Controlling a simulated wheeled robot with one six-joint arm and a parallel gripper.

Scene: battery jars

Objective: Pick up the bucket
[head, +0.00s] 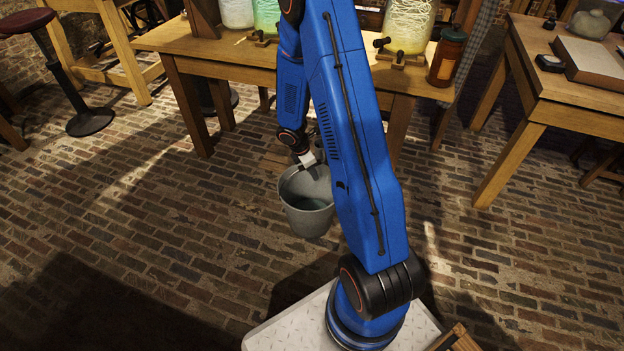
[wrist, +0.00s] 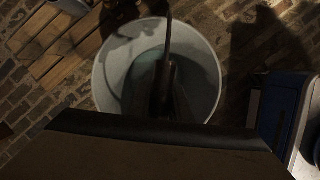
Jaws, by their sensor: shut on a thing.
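A grey metal bucket (head: 306,205) hangs below my gripper (head: 308,163) in the head view, just left of my blue arm. It looks upright and seems to be above the brick floor. My gripper is shut on the bucket at its top, where the handle is. In the wrist view the bucket (wrist: 205,75) shows from above with its round rim and a greenish inside. The dark handle crosses over its opening. The gripper's fingertips are hard to make out in the wrist view.
A wooden table (head: 225,62) with glass jars (head: 408,25) and a brown bottle (head: 447,57) stands behind the bucket. Another table (head: 570,95) stands at right, and a stool (head: 88,122) at far left. The brick floor (head: 130,220) at left is clear.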

